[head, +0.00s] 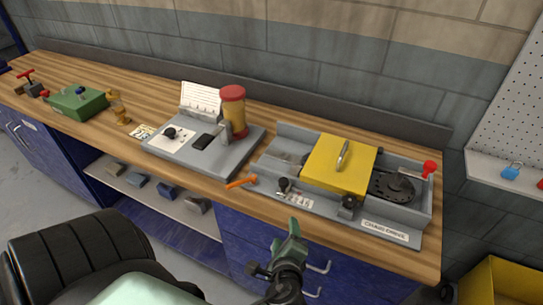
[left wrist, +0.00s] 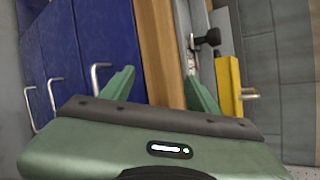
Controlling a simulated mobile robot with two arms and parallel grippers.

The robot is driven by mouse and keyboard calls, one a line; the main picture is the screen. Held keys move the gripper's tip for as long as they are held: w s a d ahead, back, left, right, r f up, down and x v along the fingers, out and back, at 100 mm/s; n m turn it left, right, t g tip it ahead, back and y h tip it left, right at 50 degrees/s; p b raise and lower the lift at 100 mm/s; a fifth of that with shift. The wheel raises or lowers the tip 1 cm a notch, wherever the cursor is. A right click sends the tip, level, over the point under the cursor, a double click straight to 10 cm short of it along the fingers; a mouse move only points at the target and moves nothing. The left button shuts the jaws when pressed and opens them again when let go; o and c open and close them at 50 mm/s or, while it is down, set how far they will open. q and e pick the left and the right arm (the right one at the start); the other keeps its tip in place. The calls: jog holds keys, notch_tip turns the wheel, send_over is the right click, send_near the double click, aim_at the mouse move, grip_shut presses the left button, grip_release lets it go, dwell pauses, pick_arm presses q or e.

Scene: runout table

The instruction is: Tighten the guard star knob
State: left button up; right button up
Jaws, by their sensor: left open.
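The chain drive unit (head: 318,207) stands on the right part of the bench, with a yellow guard (head: 330,174) on it. A dark star-shaped knob (head: 349,202) sits at the guard's front right corner. My left gripper (head: 287,236) is open and empty, in front of the bench edge and apart from the knob. In the left wrist view its green fingers (left wrist: 160,82) are spread, with the yellow guard (left wrist: 229,88) beyond the right finger. A black knob (left wrist: 207,38) shows above the guard there; I cannot tell which knob it is. My right gripper is not in view.
A second black knob (head: 283,184) is left of the guard. An orange-handled tool (head: 240,182) lies by a grey plate with an amber cylinder (head: 232,112). A red knob (head: 429,168) stands at the unit's right end. Blue drawers (head: 262,250) with handles are below the bench top.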

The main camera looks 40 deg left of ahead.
pick_arm(q)
jog(key=s+d+f+n+g+h, duration=0.3)
jog(key=s+f+n+g+h, duration=0.2)
jog(key=s+f+n, duration=0.4)
notch_tip(320, 180, down, 2)
jog(key=shift+s+d+f+n+g+h, duration=0.15)
jog(key=shift+s+n+g+h, duration=0.3)
jog(key=shift+n, duration=0.75)
jog(key=shift+w, duration=0.15)
